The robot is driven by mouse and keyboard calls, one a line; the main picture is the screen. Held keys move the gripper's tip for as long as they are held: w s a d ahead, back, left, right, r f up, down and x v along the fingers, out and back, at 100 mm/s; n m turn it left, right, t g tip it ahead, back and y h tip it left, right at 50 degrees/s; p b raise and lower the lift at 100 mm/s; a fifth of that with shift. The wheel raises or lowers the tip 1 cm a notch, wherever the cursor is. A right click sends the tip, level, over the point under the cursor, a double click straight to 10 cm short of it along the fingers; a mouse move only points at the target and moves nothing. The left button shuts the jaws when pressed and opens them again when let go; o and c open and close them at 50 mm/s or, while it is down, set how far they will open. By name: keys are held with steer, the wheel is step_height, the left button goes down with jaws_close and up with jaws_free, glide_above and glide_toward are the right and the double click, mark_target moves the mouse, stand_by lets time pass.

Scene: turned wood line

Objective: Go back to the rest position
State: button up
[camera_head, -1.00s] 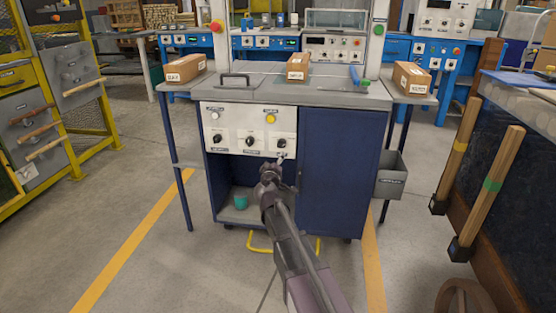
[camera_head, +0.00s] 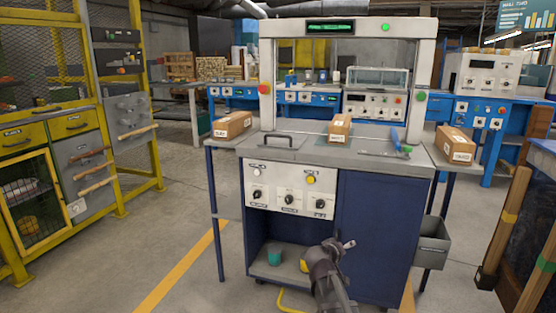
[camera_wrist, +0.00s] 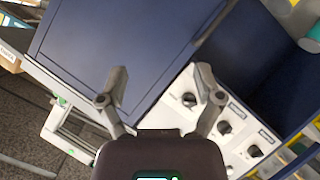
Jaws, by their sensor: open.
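My gripper (camera_head: 338,246) is in front of the lower part of a blue workstation (camera_head: 372,235), below its white control panel (camera_head: 290,195). In the wrist view my gripper (camera_wrist: 160,82) has its two fingers spread wide, with nothing between them. Behind the fingers there, the blue cabinet door (camera_wrist: 130,40) and the control panel with black knobs (camera_wrist: 225,120) appear tilted. I cannot tell the exact gap between my gripper and the cabinet, but no contact shows.
Cartons stand on the left side shelf (camera_head: 232,125), the worktop (camera_head: 340,128) and the right side shelf (camera_head: 455,144). A grey bin (camera_head: 433,243) hangs at the right. A yellow rack (camera_head: 60,130) stands left. Wooden posts (camera_head: 508,225) lean right. The floor at left is open.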

steer(key=s+a+f+g+y+p, duration=0.1)
steer(key=s+a+g+y+p, duration=0.2)
steer(key=s, duration=0.5)
steer(key=s+f+m+g+y+p, duration=0.15)
steer(key=s+g, duration=0.25)
steer(key=s, duration=0.4)
steer(key=s+a+f+g+y+p, duration=0.1)
steer(key=s+a+g+y+p, duration=0.2)
steer(key=s, duration=0.5)
step_height(320, 180, up, 37)
steer(key=d+p, duration=0.1)
steer(key=p, duration=3.6)
steer(key=shift+g+y, duration=0.3)
steer(key=shift+y, duration=0.05)
